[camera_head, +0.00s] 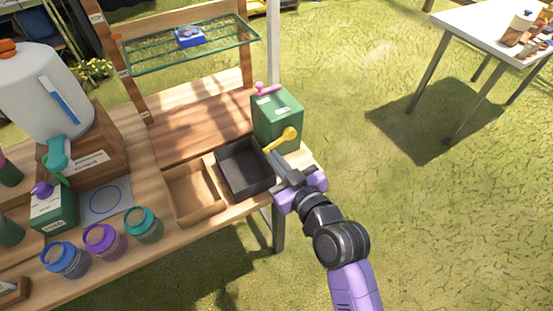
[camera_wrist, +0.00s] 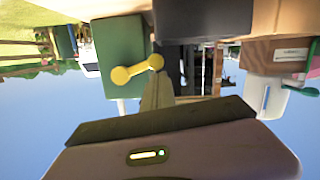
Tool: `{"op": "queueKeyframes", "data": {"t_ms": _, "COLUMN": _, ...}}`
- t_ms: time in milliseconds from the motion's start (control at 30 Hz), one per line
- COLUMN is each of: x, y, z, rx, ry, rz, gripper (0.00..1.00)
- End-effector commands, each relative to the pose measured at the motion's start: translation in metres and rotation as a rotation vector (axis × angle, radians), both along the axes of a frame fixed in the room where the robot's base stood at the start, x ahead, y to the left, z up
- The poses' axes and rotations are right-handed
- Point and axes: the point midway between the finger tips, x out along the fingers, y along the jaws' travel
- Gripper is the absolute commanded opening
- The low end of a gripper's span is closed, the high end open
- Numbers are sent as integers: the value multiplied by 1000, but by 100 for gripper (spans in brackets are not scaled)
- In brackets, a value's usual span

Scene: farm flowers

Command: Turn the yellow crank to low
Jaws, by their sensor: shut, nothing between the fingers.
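The yellow crank (camera_head: 280,139) is on the front face of a green box (camera_head: 277,117) at the right end of the wooden bench. In the head view its round knob end points up and to the right. The crank also shows in the wrist view (camera_wrist: 137,70), against the green box (camera_wrist: 120,45). My gripper (camera_head: 277,160) is shut and empty, just in front of and below the crank. In the wrist view its fingertips (camera_wrist: 158,82) are close to one end of the crank; I cannot tell whether they touch it. No low marking is legible.
A black tray (camera_head: 268,184) and a wooden tray (camera_head: 215,204) sit left of my gripper. A pink handle (camera_head: 268,88) tops the green box. Several jars stand at the bench's front left. Open grass lies to the right.

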Motion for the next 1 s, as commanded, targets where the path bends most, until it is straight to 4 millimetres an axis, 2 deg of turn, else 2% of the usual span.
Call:
{"op": "queueKeyframes", "data": {"t_ms": 667, "x": -1, "y": 1, "z": -9, "rx": -73, "ry": -49, "rz": 0, "gripper": 0}}
{"op": "queueKeyframes", "data": {"t_ms": 1000, "x": 0, "y": 0, "z": -26, "rx": -213, "ry": -143, "rz": 0, "gripper": 0}}
